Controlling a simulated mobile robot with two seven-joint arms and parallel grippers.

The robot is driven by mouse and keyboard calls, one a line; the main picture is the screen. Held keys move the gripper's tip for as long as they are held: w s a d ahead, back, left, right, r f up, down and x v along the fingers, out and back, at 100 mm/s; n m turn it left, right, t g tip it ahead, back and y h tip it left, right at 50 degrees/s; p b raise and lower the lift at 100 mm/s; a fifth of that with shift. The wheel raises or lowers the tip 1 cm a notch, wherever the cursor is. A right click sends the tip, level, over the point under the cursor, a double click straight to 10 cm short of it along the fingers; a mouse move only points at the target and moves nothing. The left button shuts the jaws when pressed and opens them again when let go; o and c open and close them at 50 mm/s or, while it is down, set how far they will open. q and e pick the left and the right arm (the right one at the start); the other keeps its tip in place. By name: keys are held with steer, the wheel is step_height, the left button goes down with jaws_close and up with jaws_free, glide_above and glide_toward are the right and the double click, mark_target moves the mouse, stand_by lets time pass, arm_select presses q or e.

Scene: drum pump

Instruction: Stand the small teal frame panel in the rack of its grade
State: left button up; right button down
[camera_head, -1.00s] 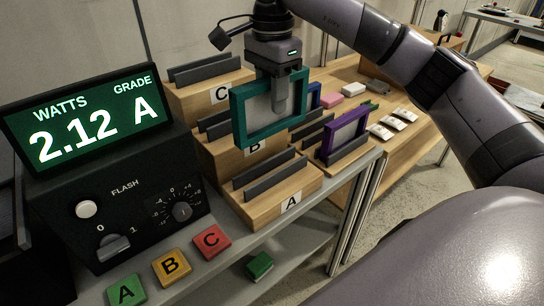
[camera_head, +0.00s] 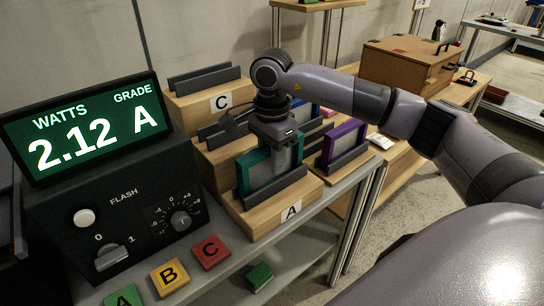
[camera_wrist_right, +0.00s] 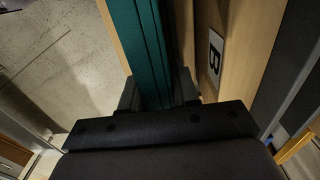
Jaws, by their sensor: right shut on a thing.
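The teal frame panel (camera_head: 243,174) stands upright at the A rack (camera_head: 250,219), the lowest front step, its lower edge down between the two dark rails. Whether it rests on the rack floor is hidden by the front rail. My right gripper (camera_head: 284,152) is shut on the panel's top edge from above. The right wrist view shows the teal panel (camera_wrist_right: 151,50) between the fingers. The display (camera_head: 92,122) reads 2.12 watts, grade A. My left gripper is not in view.
The B rack (camera_wrist_right: 216,60) is close beside the panel in the right wrist view. The C rack (camera_head: 190,98) stands higher behind. A purple frame (camera_head: 343,143) stands in a rack to the right. Coloured A, B and C blocks, with the red C block (camera_head: 211,252), lie in front.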

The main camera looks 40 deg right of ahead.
steer(key=shift+f, duration=0.15)
steer(key=c, duration=0.8)
jaws_free()
steer(key=shift+c, duration=0.2)
steer(key=shift+r, duration=0.25)
step_height(320, 180, up, 12)
steer(key=shift+f, duration=0.1)
